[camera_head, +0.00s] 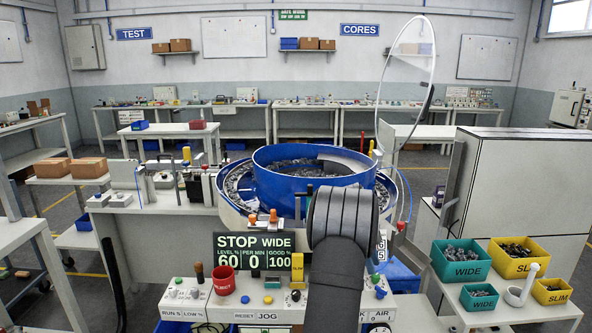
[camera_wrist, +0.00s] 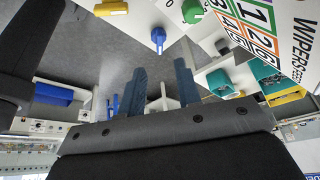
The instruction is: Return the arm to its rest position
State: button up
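My arm, dark grey, rises from the bottom of the head view, right of centre, in front of the control panel (camera_head: 237,303). In the wrist view, my gripper (camera_wrist: 161,68) shows two dark blue fingers with a clear gap between them. Nothing is held there; floor and bench parts show through the gap. In the head view I cannot make out the fingertips clearly. The blue feeder bowl (camera_head: 310,187) with grey parts stands behind my arm.
A sign (camera_head: 252,249) reads STOP, WIDE. At right, green WIDE bins (camera_head: 460,270) and yellow SLIM bins (camera_head: 517,268) hold parts, beside a white mug (camera_head: 515,296). A clear round shield (camera_head: 407,75) stands by the bowl.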

send_near(381, 289)
jog(key=x, duration=0.8)
jog(key=shift+w+d+f, duration=0.1)
jog(key=shift+n+t, duration=0.3)
jog(key=shift+n, duration=0.7)
jog(key=n+t, duration=0.1)
jog(key=n, duration=0.2)
jog(key=n+t, duration=0.1)
jog(key=n, duration=0.2)
jog(key=shift+s, duration=0.25)
jog(key=shift+h, duration=0.3)
